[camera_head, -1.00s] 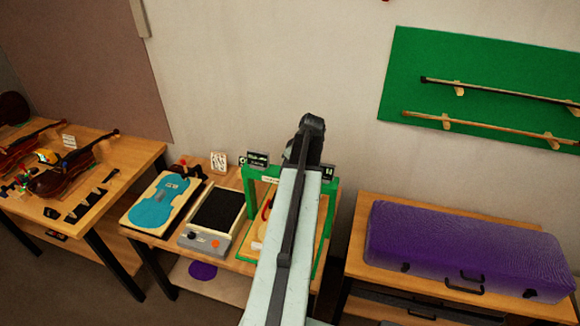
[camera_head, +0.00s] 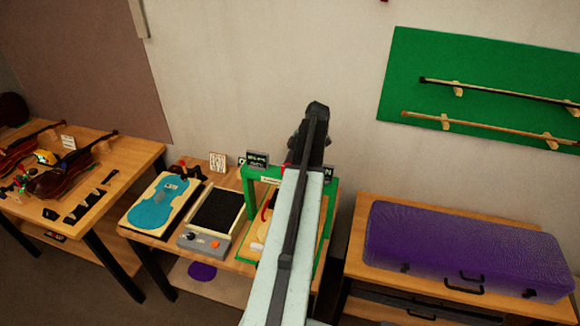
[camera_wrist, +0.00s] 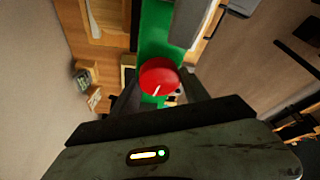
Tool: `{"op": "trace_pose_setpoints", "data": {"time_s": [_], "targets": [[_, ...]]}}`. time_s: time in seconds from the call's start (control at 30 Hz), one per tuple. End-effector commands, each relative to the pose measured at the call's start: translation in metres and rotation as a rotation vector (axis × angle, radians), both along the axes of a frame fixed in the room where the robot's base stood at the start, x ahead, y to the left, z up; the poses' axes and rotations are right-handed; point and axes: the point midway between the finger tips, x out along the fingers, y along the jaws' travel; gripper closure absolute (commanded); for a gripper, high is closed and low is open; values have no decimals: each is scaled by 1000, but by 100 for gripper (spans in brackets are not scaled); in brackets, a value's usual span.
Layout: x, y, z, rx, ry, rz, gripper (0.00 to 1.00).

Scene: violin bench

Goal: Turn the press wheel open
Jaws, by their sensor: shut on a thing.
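The press wheel (camera_wrist: 158,76) is a red disc with a white mark, seen in the wrist view above the green press frame. My gripper (camera_wrist: 160,100) is shut on the wheel, with its dark fingers on either side of it. In the head view the green press (camera_head: 263,172) stands on the middle bench, and my arm covers much of it.
A purple case (camera_head: 465,250) lies on the right bench. Violins (camera_head: 72,172) lie on the left table. The wall is close behind.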

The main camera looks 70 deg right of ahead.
Motion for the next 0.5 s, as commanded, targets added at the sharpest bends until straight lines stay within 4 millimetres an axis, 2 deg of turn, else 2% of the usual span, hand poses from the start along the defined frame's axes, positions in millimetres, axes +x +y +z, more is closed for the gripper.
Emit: {"op": "trace_pose_setpoints", "data": {"time_s": [0.23, 0.5], "targets": [[0, -2, 0, 0, 1, 122, 87], [0, -1, 0, -2, 2, 176, 87]]}}
